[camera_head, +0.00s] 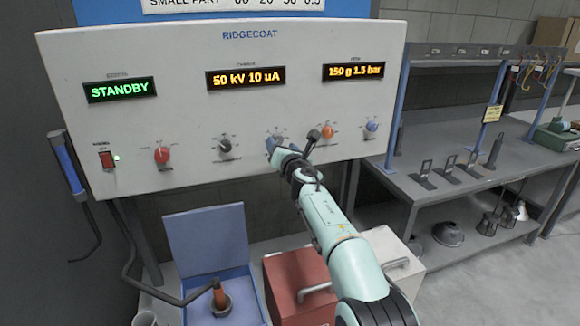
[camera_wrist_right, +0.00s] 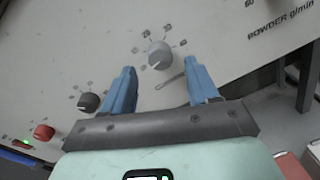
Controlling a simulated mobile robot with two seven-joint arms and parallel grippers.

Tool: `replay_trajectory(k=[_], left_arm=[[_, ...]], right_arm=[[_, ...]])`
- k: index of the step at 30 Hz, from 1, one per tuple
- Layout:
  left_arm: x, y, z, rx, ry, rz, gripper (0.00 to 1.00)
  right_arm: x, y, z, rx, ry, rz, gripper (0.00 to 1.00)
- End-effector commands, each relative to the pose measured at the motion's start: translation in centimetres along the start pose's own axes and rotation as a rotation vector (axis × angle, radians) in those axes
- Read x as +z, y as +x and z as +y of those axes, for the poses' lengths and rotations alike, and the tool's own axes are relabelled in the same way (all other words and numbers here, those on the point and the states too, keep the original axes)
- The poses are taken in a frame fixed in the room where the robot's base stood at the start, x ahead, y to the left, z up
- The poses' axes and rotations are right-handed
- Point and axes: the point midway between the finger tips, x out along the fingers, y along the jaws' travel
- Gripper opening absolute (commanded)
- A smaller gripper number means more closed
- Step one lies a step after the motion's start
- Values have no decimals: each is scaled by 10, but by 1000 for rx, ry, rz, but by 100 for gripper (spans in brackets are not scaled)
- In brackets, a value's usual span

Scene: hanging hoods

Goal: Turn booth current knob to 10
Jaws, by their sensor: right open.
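The white control panel (camera_head: 180,70) has a row of knobs along its lower part. A light grey knob (camera_wrist_right: 159,54) with a ring of small marks shows in the right wrist view; I take it to be the current knob, though its label is not readable. My right gripper (camera_wrist_right: 160,82) is open, with one blue finger on each side below this knob, not shut on it. In the head view the right gripper (camera_head: 282,149) covers most of that knob. The middle display (camera_head: 246,78) reads 50 kV 10 uA. My left gripper is out of view.
A dark knob (camera_head: 225,146) and a red knob (camera_head: 162,155) sit to the left; an orange knob (camera_head: 327,131) and a blue knob (camera_head: 372,125) sit to the right. A STANDBY display (camera_head: 120,90) is lit green. A grey workbench (camera_head: 450,190) stands at the right.

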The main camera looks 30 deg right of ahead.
Motion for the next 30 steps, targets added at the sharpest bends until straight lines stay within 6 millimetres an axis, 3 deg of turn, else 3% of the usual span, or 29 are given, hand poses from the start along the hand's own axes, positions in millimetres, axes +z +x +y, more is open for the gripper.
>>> replay_trajectory(k=[1, 6, 15, 21, 30], left_arm=[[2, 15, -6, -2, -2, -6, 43], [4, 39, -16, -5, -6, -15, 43], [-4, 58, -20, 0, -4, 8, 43], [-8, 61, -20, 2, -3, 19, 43], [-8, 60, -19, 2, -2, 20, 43]], right_arm=[[-5, -12, -2, 3, 4, 0, 60], [-5, -46, -1, 5, 5, 0, 60], [-2, -92, -1, 2, 2, 0, 60], [-1, -105, -1, 0, 0, -1, 60], [0, -106, 0, 0, -2, -1, 60]])
